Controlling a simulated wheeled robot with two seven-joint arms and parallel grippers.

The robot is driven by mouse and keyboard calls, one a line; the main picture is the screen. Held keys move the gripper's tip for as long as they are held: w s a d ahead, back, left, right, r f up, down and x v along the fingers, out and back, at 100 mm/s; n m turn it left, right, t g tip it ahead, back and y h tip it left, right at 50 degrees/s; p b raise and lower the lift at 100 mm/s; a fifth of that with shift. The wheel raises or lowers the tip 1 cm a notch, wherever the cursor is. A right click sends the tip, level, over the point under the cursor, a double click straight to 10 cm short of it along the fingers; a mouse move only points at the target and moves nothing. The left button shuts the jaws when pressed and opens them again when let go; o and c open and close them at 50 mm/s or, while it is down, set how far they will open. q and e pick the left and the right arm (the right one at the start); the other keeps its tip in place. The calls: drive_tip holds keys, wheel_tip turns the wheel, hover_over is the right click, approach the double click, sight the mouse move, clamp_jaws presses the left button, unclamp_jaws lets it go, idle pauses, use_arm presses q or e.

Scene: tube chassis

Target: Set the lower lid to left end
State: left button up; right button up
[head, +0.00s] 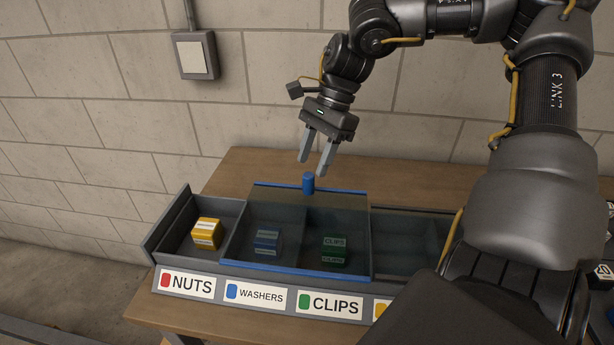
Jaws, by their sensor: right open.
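A grey box (254,271) with a row of compartments stands on the wooden table. A see-through lid with blue edges (290,270) covers the washers and clips compartments. A blue knob (308,183) stands up at its back edge. The leftmost compartment, labelled NUTS, is uncovered. I cannot tell whether this lid is the lower one, or whether another lid lies to its right. My right gripper (312,168) is open and empty, pointing down just above the blue knob, with its fingertips apart from it. My left gripper is not in view.
A yellow block (207,233) lies in the nuts compartment. A blue block (267,243) and a green block (335,250) show through the lid. My right arm hides the box's right end. A block wall with a switch box (196,56) stands behind.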

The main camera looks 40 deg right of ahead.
sight(309, 174)
drive_tip(key=x, duration=0.3)
drive_tip(key=shift+s+a+f, duration=0.15)
drive_tip(key=shift+s+f, duration=0.05)
drive_tip(key=shift+f, duration=0.1)
drive_tip(key=shift+w+a+f, duration=0.15)
drive_tip(key=shift+f, duration=0.3)
clamp_jaws()
